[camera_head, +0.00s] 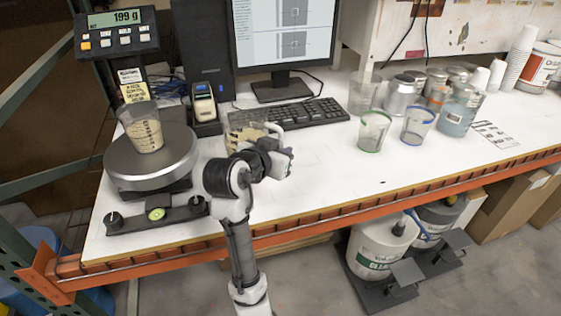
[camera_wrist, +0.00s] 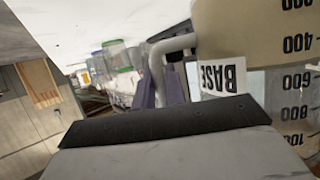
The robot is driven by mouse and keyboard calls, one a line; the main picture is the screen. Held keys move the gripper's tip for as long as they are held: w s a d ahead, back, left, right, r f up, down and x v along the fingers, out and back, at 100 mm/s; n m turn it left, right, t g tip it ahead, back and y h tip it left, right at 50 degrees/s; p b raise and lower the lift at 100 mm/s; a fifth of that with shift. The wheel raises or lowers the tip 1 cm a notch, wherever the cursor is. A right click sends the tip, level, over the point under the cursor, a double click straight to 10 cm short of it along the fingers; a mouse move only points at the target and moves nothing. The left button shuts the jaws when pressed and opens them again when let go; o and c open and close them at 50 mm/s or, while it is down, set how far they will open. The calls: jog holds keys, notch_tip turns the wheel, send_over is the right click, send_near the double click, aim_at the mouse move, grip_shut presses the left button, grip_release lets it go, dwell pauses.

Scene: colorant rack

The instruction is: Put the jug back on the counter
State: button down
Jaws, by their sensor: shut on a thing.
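The jug (camera_head: 245,134), a clear vessel with beige content, is behind my gripper (camera_head: 277,152) in the head view, left of the keyboard, and largely hidden by my arm. In the wrist view the jug (camera_wrist: 250,85) fills the right side, with a BASE label and black scale marks. My gripper's fingers (camera_wrist: 163,88) are shut on its pale handle (camera_wrist: 160,55). I cannot tell whether the jug's base touches the white counter (camera_head: 330,185) or hangs just above it.
A cup of beige liquid (camera_head: 145,133) stands on the scale (camera_head: 150,168) at left; the display reads 199 g. A keyboard (camera_head: 290,115) lies behind. Green-rimmed (camera_head: 373,132) and blue-rimmed (camera_head: 416,127) empty cups stand at right, before several cans. The front middle counter is clear.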

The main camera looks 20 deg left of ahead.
jog(key=shift+f, duration=1.75)
jog(key=shift+f, duration=0.1)
jog(key=c, duration=1.5)
grip_release()
jog(key=shift+f, duration=0.1)
jog(key=shift+o, duration=0.2)
